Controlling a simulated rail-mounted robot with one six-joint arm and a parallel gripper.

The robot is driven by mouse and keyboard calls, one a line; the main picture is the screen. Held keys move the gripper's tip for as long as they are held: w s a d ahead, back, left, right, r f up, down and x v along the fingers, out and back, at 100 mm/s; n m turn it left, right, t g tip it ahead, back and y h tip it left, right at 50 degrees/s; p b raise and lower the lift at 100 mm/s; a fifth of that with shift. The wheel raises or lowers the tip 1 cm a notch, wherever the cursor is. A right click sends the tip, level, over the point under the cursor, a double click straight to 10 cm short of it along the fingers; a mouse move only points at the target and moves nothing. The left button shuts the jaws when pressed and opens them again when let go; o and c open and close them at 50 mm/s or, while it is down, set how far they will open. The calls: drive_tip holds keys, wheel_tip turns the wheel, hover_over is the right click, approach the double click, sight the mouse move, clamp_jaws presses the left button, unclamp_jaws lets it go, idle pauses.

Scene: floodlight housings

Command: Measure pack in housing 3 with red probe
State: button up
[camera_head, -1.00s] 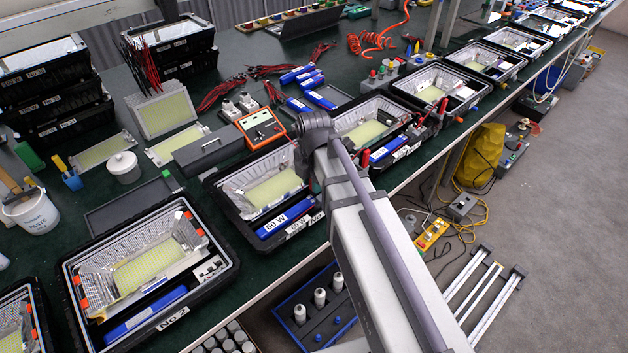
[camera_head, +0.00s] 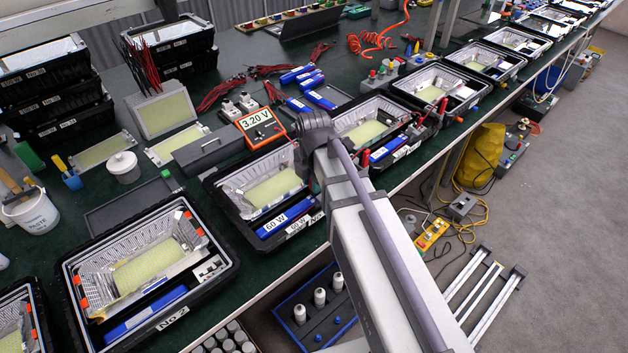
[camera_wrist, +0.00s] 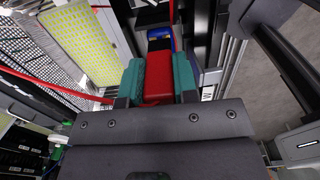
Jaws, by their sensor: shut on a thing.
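My gripper (camera_wrist: 158,82) is shut on the red probe (camera_wrist: 158,75), held between its teal fingers in the wrist view. A blue part (camera_wrist: 158,34) lies just beyond the probe; its tip and contact are hard to make out. In the head view the housing (camera_head: 208,184) right of No 2 has a partly hidden number label. It holds a yellow LED panel (camera_head: 274,187) and a blue pack (camera_head: 284,218) marked 60 W. My arm covers its right end and hides the gripper there. The orange meter (camera_head: 258,127) behind it reads 3.20 V.
Housing No 2 (camera_head: 72,283) stands to the left, and another open housing (camera_head: 408,113) stands close on the right. Loose blue packs (camera_head: 320,99) and red leads (camera_head: 218,94) lie farther back.

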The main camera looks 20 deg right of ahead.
wheel_tip(320, 180, up, 7)
drive_tip(key=p, duration=0.7)
drive_tip(key=shift+r, duration=0.1)
